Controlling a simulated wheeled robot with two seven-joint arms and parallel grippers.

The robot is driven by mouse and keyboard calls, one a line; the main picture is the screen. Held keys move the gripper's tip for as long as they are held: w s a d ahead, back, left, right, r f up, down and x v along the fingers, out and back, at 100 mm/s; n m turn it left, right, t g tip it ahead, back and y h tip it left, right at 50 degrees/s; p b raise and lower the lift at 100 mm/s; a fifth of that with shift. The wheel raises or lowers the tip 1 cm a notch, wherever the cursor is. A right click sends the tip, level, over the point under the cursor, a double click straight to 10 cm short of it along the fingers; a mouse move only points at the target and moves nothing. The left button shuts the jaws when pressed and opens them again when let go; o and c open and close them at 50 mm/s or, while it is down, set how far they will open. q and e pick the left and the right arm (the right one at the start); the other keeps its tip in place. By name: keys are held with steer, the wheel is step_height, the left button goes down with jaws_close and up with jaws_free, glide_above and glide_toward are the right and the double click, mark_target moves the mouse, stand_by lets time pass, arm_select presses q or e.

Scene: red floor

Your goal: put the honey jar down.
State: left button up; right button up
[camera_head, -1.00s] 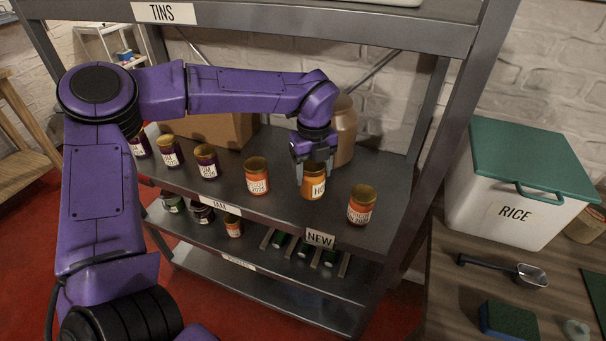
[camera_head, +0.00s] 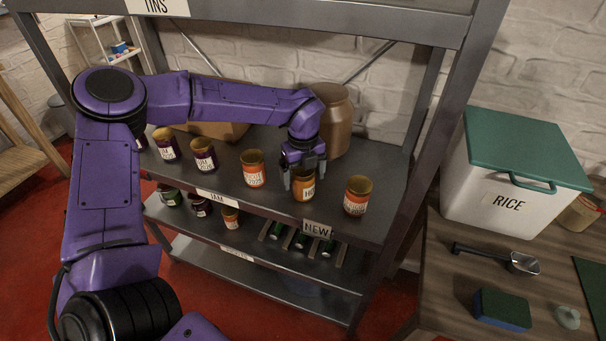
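The honey jar (camera_head: 303,189), orange with a pale label partly cut off from view, is upright in the front row on the middle shelf (camera_head: 225,186). Its base appears to rest on the shelf. My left gripper (camera_head: 304,177) comes down on it from above, one finger on each side of the jar, and looks shut on it. The gripper hides part of the jar's lid. My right gripper is not in view.
An orange jar (camera_head: 253,171) stands left of the honey jar and another orange jar (camera_head: 357,197) stands right of it, close by. Dark jam jars (camera_head: 204,158) are further left. A large brown jar (camera_head: 337,125) stands behind. A rice bin (camera_head: 505,200) is at right.

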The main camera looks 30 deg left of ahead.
arm_select(q)
steer(key=shift+r, duration=0.1)
step_height(320, 180, up, 12)
stand_by(0.4)
